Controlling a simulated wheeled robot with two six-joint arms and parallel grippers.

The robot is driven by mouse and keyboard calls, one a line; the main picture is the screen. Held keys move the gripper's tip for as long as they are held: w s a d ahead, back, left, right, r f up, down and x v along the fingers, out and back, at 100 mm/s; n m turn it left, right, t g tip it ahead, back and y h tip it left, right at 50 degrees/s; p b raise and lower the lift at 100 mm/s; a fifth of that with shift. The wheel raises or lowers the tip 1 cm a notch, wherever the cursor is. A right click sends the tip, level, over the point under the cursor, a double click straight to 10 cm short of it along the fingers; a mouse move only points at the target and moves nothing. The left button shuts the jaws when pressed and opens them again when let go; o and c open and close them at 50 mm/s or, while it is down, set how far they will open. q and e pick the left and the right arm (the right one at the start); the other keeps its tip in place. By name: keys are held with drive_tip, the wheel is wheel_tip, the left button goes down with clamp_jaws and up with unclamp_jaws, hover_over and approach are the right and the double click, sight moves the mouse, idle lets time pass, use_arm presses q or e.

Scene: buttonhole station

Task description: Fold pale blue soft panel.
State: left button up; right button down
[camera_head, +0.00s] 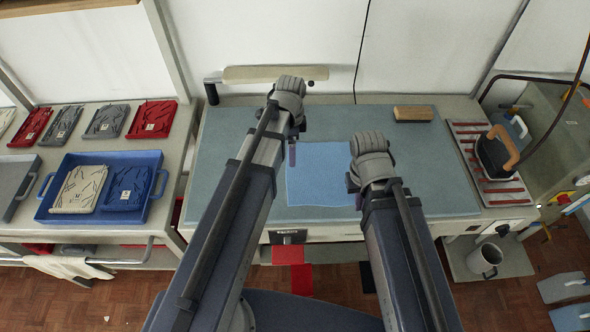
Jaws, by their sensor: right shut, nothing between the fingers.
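The pale blue soft panel (318,178) lies flat on the grey-blue mat (430,150) of the work table, roughly square in outline. I cannot tell whether any layer of it is doubled. My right gripper (352,184) is shut and empty at the panel's right edge; the wrist hides part of that edge. My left gripper (292,153) is at the panel's upper left corner, mostly hidden behind its own wrist. I cannot tell whether its fingers are open or touch the cloth.
A wooden block (413,113) lies at the mat's back right. An iron (497,150) stands on a rack at the right. A padded bar (275,74) runs behind the mat. A blue tray (157,202) with folded pieces is on the left shelf. The mat's right side is clear.

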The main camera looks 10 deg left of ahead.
sight(292, 172)
use_arm(q)
drive_tip(key=shift+w+f, duration=0.1)
drive_tip(key=shift+w, duration=0.1)
wheel_tip(292, 172, down, 10)
drive_tip(key=b, duration=1)
drive_tip(key=shift+s, duration=0.1)
drive_tip(key=shift+c, duration=0.6)
